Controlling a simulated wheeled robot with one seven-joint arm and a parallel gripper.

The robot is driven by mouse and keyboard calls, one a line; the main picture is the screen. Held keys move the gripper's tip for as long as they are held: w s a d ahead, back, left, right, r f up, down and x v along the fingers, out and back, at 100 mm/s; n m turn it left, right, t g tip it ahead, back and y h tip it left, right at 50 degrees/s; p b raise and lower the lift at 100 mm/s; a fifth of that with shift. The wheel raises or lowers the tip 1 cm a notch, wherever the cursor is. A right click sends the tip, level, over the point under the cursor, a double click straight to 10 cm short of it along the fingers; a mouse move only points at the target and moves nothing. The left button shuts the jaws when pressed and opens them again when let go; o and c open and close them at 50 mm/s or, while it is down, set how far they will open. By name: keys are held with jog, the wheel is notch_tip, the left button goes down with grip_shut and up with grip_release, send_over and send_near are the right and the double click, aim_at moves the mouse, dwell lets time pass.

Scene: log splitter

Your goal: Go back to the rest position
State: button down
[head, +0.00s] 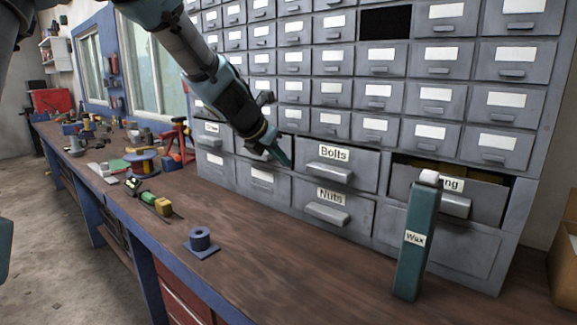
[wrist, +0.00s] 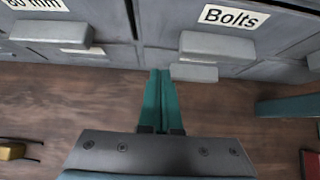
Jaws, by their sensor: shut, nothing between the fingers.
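My gripper (head: 284,158) is at the end of my arm, which reaches down from the top of the head view. It is in front of the drawer cabinet (head: 365,57), left of the Bolts drawer (head: 336,168). In the wrist view my gripper's teal fingers (wrist: 160,78) are together with nothing between them, pointing toward the cabinet's lower drawers. The Bolts drawer also shows in the wrist view (wrist: 225,28), right of the fingertips.
A teal Wax box (head: 415,240) stands upright on the wooden workbench (head: 290,265), before a partly open drawer (head: 455,192). Clutter covers the far left; the middle front is mostly clear.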

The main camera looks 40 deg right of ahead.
jog(key=v, duration=0.6)
jog(key=w+a+f+m+y, duration=0.15)
jog(key=a+f+m, duration=0.25)
jog(key=a, duration=0.4)
jog(key=w+a+f+m+y, duration=0.1)
jog(key=a+f+m+y, duration=0.15)
jog(key=a, duration=0.55)
jog(key=w+a+f+m+y, duration=0.1)
jog(key=a+f+m, duration=0.3)
jog(key=a, duration=0.4)
jog(key=s+a+f+m+y, duration=0.1)
jog(key=s+a+f+m, duration=0.1)
jog(key=a, duration=0.4)
jog(key=s+a+f+m+y, duration=0.1)
jog(key=s+a+f+m, duration=0.1)
jog(key=a+m, duration=0.3)
jog(key=s+a+f+m+y, duration=0.1)
jog(key=s+a+f+m, duration=0.1)
jog(key=a, duration=0.6)
jog(key=shift+s+f+m+g, duration=0.35)
jog(key=shift+s+m, duration=0.3)
jog(key=shift+m, duration=0.5)
